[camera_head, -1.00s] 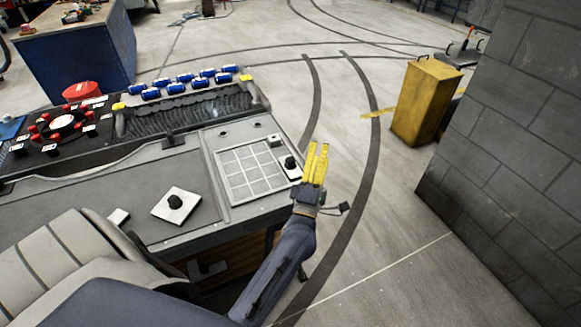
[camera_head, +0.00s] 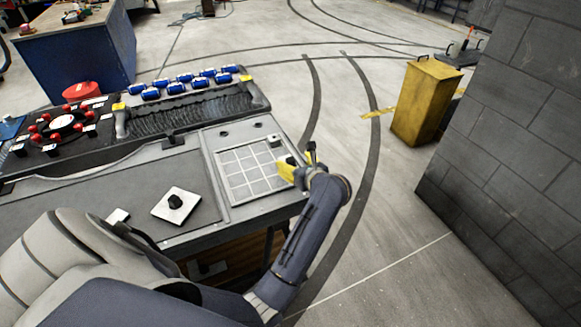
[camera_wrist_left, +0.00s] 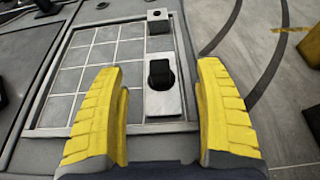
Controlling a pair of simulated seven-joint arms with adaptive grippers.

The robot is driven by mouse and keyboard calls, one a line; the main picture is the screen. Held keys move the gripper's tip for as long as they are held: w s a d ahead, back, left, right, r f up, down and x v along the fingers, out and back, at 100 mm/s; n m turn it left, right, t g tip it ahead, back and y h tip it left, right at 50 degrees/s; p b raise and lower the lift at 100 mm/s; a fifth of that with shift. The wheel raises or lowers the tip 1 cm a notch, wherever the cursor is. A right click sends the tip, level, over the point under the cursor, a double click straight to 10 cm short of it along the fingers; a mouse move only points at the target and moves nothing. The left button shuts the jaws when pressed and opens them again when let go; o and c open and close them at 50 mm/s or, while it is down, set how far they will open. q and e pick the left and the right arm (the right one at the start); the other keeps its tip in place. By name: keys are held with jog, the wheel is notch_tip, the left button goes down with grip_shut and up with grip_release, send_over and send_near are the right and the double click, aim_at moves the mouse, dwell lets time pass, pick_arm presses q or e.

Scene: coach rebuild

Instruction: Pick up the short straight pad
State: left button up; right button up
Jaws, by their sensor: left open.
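The short straight pad appears to be the pale rectangular plate with a black knob (camera_wrist_left: 163,98), lying along the right edge of the square-grid tray (camera_wrist_left: 35,118). In the head view my left gripper (camera_head: 298,163) is over the right side of this tray and hides most of the pad. In the left wrist view the yellow fingers (camera_wrist_left: 160,78) are wide open, one on each side of the pad. They are not closed on it. My right gripper is not in view.
A small square block (camera_head: 274,141) sits at the tray's far right corner. A white square plate with a black knob (camera_head: 176,204) lies left of the tray. Blue cylinders (camera_head: 190,82) line the console's back. A yellow bin (camera_head: 425,103) stands on the floor, right.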

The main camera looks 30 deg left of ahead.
aim_at(289, 158)
pick_arm(q)
jog(key=shift+x, duration=3.45)
jog(key=c, duration=1.3)
